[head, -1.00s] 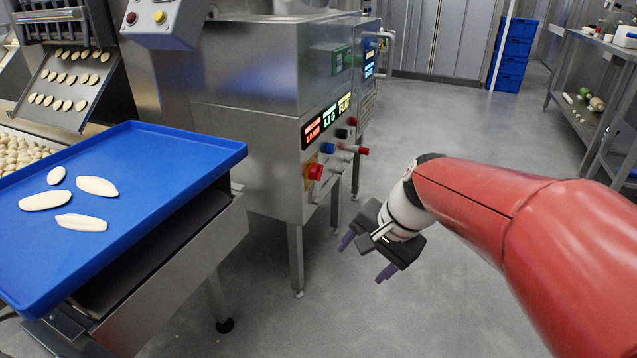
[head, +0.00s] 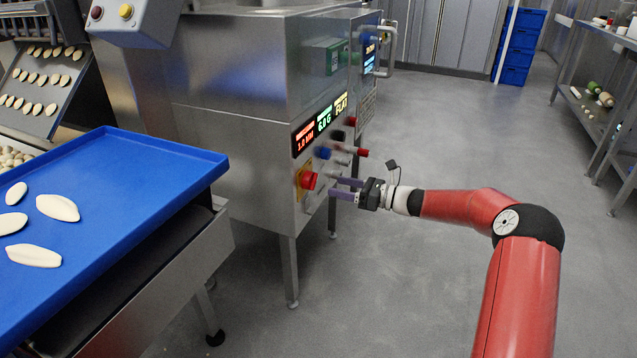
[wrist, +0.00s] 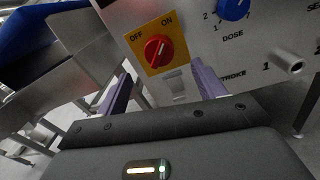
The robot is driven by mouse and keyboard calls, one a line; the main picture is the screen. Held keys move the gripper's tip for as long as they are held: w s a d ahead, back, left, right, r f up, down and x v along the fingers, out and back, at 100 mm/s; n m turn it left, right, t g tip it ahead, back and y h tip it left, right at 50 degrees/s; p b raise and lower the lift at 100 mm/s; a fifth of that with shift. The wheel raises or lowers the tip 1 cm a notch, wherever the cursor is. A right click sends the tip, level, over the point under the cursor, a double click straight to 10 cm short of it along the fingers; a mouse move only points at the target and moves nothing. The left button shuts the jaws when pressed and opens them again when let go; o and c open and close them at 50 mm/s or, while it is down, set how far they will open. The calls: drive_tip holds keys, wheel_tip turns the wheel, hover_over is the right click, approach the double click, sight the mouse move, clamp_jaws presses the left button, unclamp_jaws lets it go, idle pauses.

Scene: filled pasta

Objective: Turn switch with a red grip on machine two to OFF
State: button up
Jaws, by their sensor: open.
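The switch with a red grip (head: 308,180) sits on a yellow plate on the front panel of the steel machine. In the wrist view the red grip (wrist: 157,49) shows on its plate, with OFF at upper left and ON at upper right. I cannot tell for certain which label the grip points to. My gripper (head: 345,190) is level with the panel, just right of the switch in the head view. Its purple fingers are open and empty. In the wrist view my gripper (wrist: 163,88) has its fingers apart below the switch, not touching it.
A blue dose knob (wrist: 235,8) and a metal stub (wrist: 290,64) are close to the right of the switch in the wrist view. A red-tipped lever (head: 362,152) sticks out of the panel. A blue tray (head: 150,190) with pasta stands at left.

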sight(316, 182)
drive_tip(key=x, duration=0.7)
drive_tip(key=shift+a, duration=0.15)
drive_tip(key=shift+c, duration=0.4)
drive_tip(key=c, duration=0.9)
drive_tip(key=shift+f+n, duration=0.1)
drive_tip(key=shift+n, duration=0.3)
drive_tip(key=shift+s+n+t+h+b, duration=0.1)
drive_tip(key=shift+n+t+h+b, duration=0.15)
drive_tip(key=shift+n+b, duration=3.8)
drive_tip(key=shift+s+n+t+h+b, duration=0.15)
drive_tip(key=shift+n+h+b, duration=0.2)
drive_tip(key=shift+n+b, duration=3.7)
drive_tip(key=shift+w+n, duration=0.1)
drive_tip(key=shift+n, duration=0.2)
